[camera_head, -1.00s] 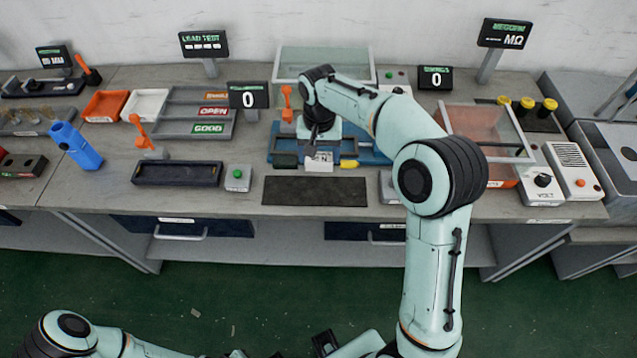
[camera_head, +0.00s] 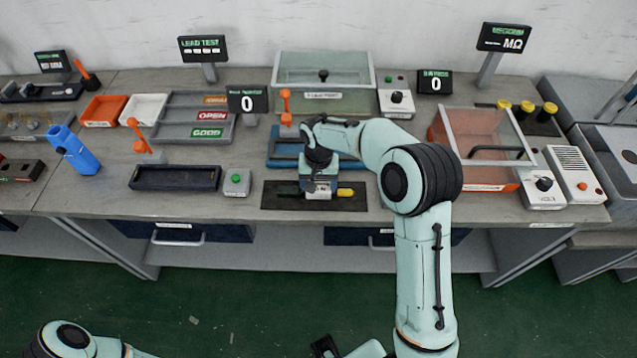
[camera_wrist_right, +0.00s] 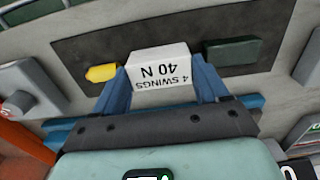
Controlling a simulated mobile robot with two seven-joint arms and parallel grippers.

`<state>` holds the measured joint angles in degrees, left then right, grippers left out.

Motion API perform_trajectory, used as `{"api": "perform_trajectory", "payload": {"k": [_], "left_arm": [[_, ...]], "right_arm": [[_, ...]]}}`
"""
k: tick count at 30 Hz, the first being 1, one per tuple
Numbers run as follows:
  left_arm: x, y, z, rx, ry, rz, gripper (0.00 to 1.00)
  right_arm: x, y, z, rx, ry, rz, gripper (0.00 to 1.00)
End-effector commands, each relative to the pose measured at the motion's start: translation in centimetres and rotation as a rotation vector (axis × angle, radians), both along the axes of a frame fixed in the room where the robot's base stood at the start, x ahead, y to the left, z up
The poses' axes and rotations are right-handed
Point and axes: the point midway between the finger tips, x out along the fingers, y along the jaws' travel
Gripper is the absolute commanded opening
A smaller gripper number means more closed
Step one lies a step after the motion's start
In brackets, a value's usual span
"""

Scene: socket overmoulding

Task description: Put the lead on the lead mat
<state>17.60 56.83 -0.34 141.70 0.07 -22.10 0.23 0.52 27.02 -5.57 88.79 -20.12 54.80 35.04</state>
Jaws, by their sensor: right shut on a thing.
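The lead shows as a row of a dark green block, a white block (camera_head: 318,194) marked "4 SWINGS 40 N", and a yellow end (camera_head: 345,192). My right gripper (camera_head: 316,184) is shut on the white block, with a blue finger on each side of it in the right wrist view (camera_wrist_right: 158,66). The lead is over the dark lead mat (camera_head: 278,204), within its outline; I cannot tell whether it touches. In the right wrist view the dark green block (camera_wrist_right: 231,51) and yellow end (camera_wrist_right: 102,73) stick out either side.
A blue fixture (camera_head: 283,162) stands just behind the mat, with an orange lever (camera_head: 286,105) near it. A black tray (camera_head: 172,178) and a green-button box (camera_head: 237,182) are left of the mat. A clear-lidded bin (camera_head: 480,178) stands to the right.

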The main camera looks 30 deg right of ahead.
Motion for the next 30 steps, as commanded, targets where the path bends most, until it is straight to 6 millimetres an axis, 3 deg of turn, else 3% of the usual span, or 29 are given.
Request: {"api": "perform_trajectory", "payload": {"k": [5,6,8,20,30], "left_arm": [[-0.1,0.0,-0.2,0.0,0.001,0.0,0.0],[-0.1,0.0,-0.2,0.0,0.001,0.0,0.0],[-0.1,0.0,-0.2,0.0,0.001,0.0,0.0],[0.1,0.0,0.1,0.0,-0.001,0.0,0.0],[0.5,0.0,0.8,0.0,-0.006,0.0,0.0]], "right_arm": [[0.0,0.0,-0.4,0.0,0.0,0.0,0.42],[0.0,0.0,-0.4,0.0,0.0,0.0,0.8],[0.0,0.0,-0.3,0.0,0.0,0.0,0.99],[0.1,0.0,0.6,0.0,-0.004,0.0,0.99],[0.1,0.0,7.5,0.001,-0.006,0.0,0.99]]}}
